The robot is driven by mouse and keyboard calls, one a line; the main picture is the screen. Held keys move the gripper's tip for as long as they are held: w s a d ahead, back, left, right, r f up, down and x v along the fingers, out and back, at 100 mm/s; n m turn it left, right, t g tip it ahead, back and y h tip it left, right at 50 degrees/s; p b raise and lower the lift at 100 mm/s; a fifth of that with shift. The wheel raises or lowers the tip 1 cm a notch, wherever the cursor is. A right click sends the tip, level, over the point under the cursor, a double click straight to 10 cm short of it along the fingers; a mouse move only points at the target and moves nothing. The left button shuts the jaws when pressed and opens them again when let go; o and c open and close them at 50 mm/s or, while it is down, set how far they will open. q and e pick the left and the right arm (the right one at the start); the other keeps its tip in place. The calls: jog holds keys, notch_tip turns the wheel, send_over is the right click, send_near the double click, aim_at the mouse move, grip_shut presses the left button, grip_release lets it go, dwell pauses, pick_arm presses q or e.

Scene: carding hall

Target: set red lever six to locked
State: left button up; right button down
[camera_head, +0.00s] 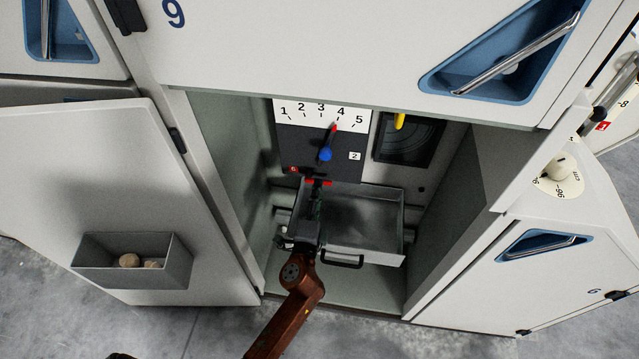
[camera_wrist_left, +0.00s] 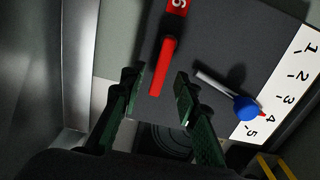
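The red lever (camera_head: 319,182) sits low on a dark grey panel (camera_head: 300,148) inside an open cabinet. In the left wrist view the lever (camera_wrist_left: 162,68) is a straight red bar, with a red label reading 6 (camera_wrist_left: 178,5) near one end. My left gripper (camera_head: 315,200) reaches into the cabinet just in front of it. In the left wrist view the green fingers of my left gripper (camera_wrist_left: 157,76) are open, one on each side of the lever, with gaps visible. No "locked" marking is readable. My right gripper is not in view.
A blue-knobbed lever (camera_head: 325,154) with a red tip points near 4 on the white scale (camera_head: 320,114). An open grey drawer (camera_head: 365,247) lies beside my left arm. The cabinet door (camera_head: 130,190) stands open at left. A yellow handle (camera_head: 400,121) is at the right.

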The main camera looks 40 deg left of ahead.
pick_arm(q)
jog(key=v, duration=0.3)
jog(key=shift+s+d, duration=0.15)
jog(key=shift+s, duration=0.05)
dwell(0.3)
